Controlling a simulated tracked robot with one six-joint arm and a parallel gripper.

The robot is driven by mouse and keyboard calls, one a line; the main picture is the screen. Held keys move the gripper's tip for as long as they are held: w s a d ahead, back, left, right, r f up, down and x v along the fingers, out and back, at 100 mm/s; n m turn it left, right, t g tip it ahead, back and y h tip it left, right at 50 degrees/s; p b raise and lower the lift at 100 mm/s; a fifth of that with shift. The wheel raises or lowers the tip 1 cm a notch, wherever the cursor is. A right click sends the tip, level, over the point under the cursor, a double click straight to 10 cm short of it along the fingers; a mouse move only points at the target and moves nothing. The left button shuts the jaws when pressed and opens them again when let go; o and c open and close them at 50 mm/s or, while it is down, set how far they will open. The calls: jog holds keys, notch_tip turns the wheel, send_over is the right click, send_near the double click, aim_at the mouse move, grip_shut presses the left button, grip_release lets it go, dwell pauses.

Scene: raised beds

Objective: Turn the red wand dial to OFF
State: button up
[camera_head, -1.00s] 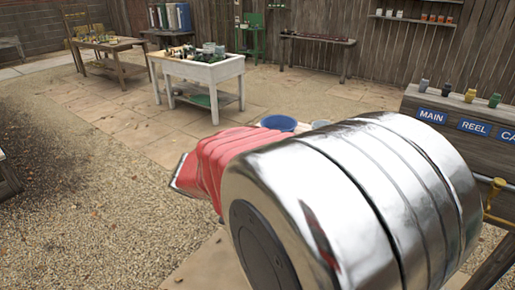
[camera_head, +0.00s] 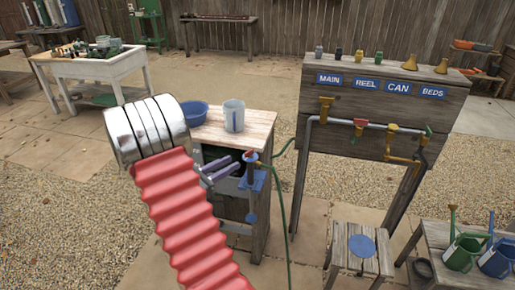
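What looks like the red wand dial (camera_head: 250,156) is a small red knob above a blue bracket (camera_head: 254,181) at the right side of a wooden bench (camera_head: 262,128). Its markings and setting are too small to read. My gripper (camera_head: 239,163) shows as two purple-grey fingers coming from behind my red arm sleeve. They point right, with a narrow gap between them, and their tips are close to the left of the dial. I cannot tell whether they touch it. The gripper's base is hidden behind my arm.
A board (camera_head: 380,88) labelled MAIN, REEL, CAN and BEDS carries coloured taps and a pipe. A green hose (camera_head: 285,205) hangs beside the bench. A blue bowl (camera_head: 192,113) and grey jug (camera_head: 233,116) stand on it. A stool (camera_head: 341,250) and watering cans (camera_head: 462,254) are at right.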

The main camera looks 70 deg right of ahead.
aim_at(253, 150)
jog(key=shift+w+d+f+n+h, duration=0.15)
jog(key=shift+d+f+n+h, duration=0.15)
jog(key=shift+d+f+n, duration=0.15)
jog(key=shift+d, duration=0.15)
jog(key=x, duration=1.3)
jog(key=shift+d, duration=0.35)
jog(key=shift+c, duration=0.2)
grip_shut()
jog(key=shift+d, duration=0.1)
